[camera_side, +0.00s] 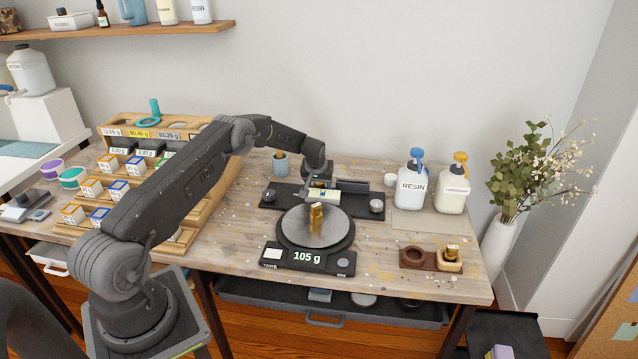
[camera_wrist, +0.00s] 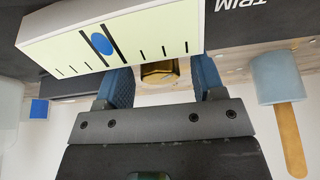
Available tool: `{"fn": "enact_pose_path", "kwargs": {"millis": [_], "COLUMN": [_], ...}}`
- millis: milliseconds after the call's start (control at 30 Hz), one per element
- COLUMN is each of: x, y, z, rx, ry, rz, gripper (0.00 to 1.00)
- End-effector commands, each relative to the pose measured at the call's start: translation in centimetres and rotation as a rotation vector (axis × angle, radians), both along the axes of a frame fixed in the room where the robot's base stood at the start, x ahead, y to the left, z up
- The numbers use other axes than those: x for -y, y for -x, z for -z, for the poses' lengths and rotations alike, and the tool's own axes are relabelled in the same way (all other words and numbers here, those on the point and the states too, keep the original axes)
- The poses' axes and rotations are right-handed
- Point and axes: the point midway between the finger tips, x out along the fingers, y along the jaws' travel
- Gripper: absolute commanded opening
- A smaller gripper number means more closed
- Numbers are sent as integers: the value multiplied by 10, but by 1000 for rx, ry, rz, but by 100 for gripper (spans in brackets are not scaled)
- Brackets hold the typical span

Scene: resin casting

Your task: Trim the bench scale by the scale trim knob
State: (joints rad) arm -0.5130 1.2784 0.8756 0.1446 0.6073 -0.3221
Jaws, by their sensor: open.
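The bench scale (camera_side: 335,257) has a round dark pan and a display reading 105 g. A gold piece (camera_side: 316,218) stands on the pan. Behind it is a black unit with a pale gauge panel (camera_side: 323,195). In the wrist view the gauge (camera_wrist: 110,38) shows a blue dot between two long black marks. A dark face beside it reads TRIM (camera_wrist: 262,8), upside down. My gripper (camera_wrist: 162,80) is open, a blue finger pad on either side of a gold, knob-like piece (camera_wrist: 160,73). Contact cannot be told. In the side view the gauge and wrist partly hide the fingertips.
A blue-grey cup (camera_side: 281,163) stands behind; in the wrist view the cup (camera_wrist: 278,78) holds a wooden stick. The resin bottle (camera_side: 410,185) and another bottle (camera_side: 452,188) stand to the right. A wooden rack (camera_side: 205,215) is left.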

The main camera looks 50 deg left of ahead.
Motion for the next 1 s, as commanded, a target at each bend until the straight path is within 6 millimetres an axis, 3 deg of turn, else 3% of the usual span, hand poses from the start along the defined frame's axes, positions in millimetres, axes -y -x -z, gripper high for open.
{"fn": "enact_pose_path", "kwargs": {"millis": [233,733,1000], "x": [0,0,0], "y": [0,0,0], "z": [1,0,0], "rx": [-1,0,0], "ry": [1,0,2], "rz": [0,0,72], "gripper": [63,15,13]}}
